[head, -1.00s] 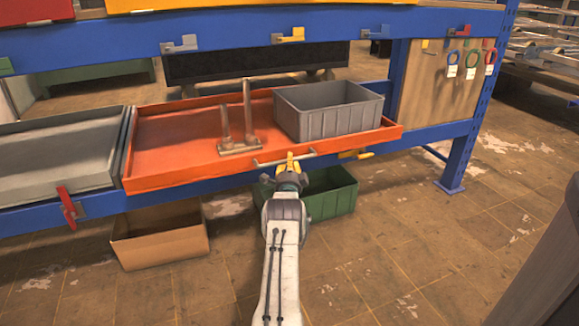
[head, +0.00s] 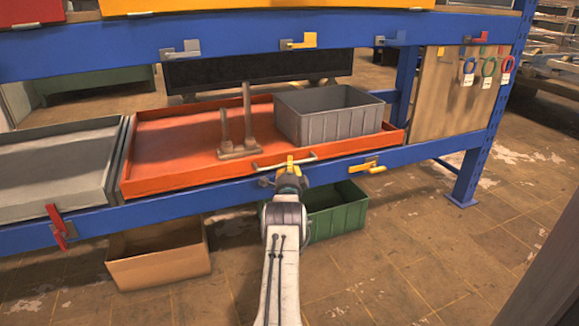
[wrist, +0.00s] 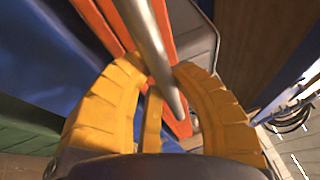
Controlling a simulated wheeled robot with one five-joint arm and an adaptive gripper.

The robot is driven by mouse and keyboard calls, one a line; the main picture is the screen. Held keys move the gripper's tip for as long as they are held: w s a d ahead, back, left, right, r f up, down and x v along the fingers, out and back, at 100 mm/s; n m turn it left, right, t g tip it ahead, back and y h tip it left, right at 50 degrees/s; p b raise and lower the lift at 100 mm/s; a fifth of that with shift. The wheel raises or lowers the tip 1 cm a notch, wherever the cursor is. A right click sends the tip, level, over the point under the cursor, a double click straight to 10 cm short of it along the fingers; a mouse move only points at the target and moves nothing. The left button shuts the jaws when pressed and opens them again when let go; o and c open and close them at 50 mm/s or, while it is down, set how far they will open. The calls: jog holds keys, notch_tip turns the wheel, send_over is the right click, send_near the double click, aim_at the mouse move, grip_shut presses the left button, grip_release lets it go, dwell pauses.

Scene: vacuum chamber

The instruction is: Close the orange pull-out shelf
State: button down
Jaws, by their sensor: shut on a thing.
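The orange pull-out shelf (head: 190,173) sits in the blue rack, with its metal bar handle (head: 262,166) on the front edge. My gripper (head: 290,164) is at the right part of this handle. In the wrist view, the yellow fingers (wrist: 160,100) are closed around the handle bar (wrist: 150,45), with the orange front edge (wrist: 98,22) just beyond. The shelf bears a grey bin (head: 330,126) at the right and a brown bracket with two posts (head: 240,152) in the middle. How far the shelf still sticks out is hard to tell.
A grey pull-out shelf (head: 50,190) lies directly left. A yellow latch (head: 362,169) and a red latch (head: 58,226) sit on the blue beam (head: 210,199). A cardboard box (head: 160,262) and a green bin (head: 335,212) stand on the floor below. Floor at right is open.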

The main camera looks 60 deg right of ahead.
jog(key=shift+w+r, duration=0.1)
jog(key=shift+w, duration=0.05)
jog(key=c, duration=1)
grip_release()
jog(key=shift+a+f, duration=0.1)
jog(key=shift+f, duration=0.1)
jog(key=shift+v, duration=5.9)
